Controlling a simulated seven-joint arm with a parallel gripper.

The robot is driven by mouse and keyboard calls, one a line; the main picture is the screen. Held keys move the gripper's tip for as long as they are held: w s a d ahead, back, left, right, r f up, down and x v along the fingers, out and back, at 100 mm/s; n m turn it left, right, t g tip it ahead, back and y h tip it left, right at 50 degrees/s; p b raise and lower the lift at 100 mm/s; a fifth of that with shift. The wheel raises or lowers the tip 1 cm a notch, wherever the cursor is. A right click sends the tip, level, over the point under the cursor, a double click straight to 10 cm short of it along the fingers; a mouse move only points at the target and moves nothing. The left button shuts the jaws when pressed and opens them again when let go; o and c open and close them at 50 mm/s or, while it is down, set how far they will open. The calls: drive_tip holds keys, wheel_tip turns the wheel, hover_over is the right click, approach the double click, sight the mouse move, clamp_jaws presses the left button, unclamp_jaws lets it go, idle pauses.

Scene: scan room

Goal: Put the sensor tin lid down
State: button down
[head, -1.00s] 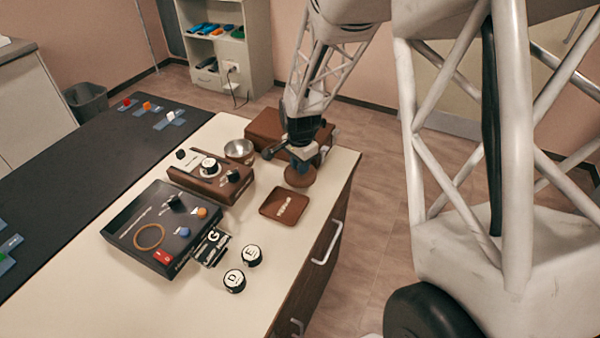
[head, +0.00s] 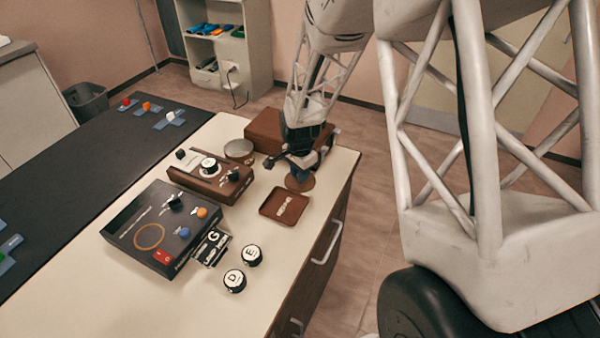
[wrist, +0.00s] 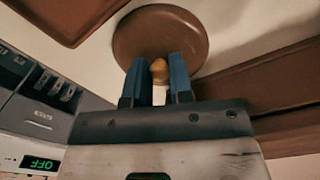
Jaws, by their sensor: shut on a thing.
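The sensor tin lid, a round brown disc (head: 300,184) with a small tan knob, is at the right side of the bench top, behind a square brown tray (head: 285,207). My gripper (head: 301,170) is shut on the lid's knob from above. In the wrist view the knob (wrist: 159,70) sits between the two blue fingers, with the lid (wrist: 160,32) flat beyond them. I cannot tell whether the lid touches the bench. A round metal tin (head: 239,150) stands further left, near a brown box. The gripper hides part of the lid in the head view.
The brown box (head: 268,130) is close behind my gripper. A brown control unit (head: 210,178), a black console (head: 160,228) and knobs marked D (head: 234,281) and E (head: 252,256) stand to the left and front. Bare bench (head: 285,250) lies in front of the tray.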

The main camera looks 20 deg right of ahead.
drive_tip(key=shift+f, duration=0.1)
drive_tip(key=c, duration=1)
unclamp_jaws()
wheel_tip(320, 180, up, 12)
drive_tip(key=shift+r, duration=0.15)
idle(0.4)
